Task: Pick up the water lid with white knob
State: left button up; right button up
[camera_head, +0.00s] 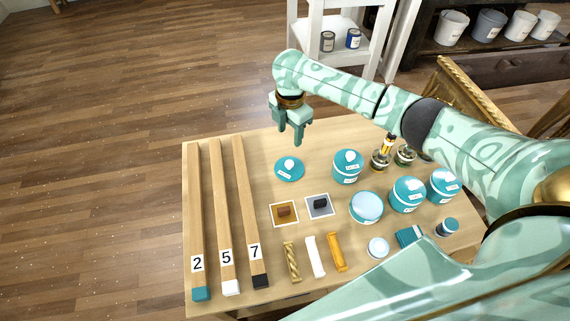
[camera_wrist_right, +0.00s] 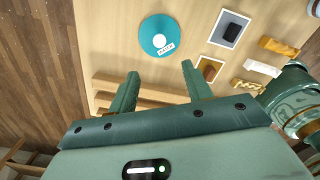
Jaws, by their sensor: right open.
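The water lid (camera_head: 289,172), a flat teal disc with a white knob and a small white label, lies on the wooden table, apart from the jars. In the right wrist view the same lid (camera_wrist_right: 150,44) is just beyond the fingertips, its white knob roughly between their lines. My right gripper (camera_head: 290,137) is open and empty, pointing down above the table near the lid's far side. Its two fingers show spread in the right wrist view (camera_wrist_right: 160,72). My left gripper is not in view.
Teal jars with white-knobbed lids (camera_head: 347,172) stand right of the lid, near a pale-topped open jar (camera_head: 366,209). Two small bottles (camera_head: 381,160) stand behind. Small picture tiles (camera_head: 284,221) lie in front. Long numbered sticks (camera_head: 218,190) lie left. Bare table surrounds the lid.

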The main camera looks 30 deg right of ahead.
jog(key=b, duration=0.3)
send_over(289, 162)
notch_tip(289, 162, down, 8)
jog(key=shift+s+f, duration=0.1)
jog(key=shift+s, duration=0.05)
jog(key=shift+f+b, duration=0.3)
jog(key=shift+b, duration=0.1)
notch_tip(289, 162, down, 5)
jog(key=b, duration=0.3)
jog(key=shift+r, duration=0.15)
jog(key=shift+c, duration=0.7)
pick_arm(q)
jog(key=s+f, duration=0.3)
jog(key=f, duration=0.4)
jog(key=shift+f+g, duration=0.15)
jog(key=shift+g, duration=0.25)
pick_arm(e)
jog(key=c, duration=0.9)
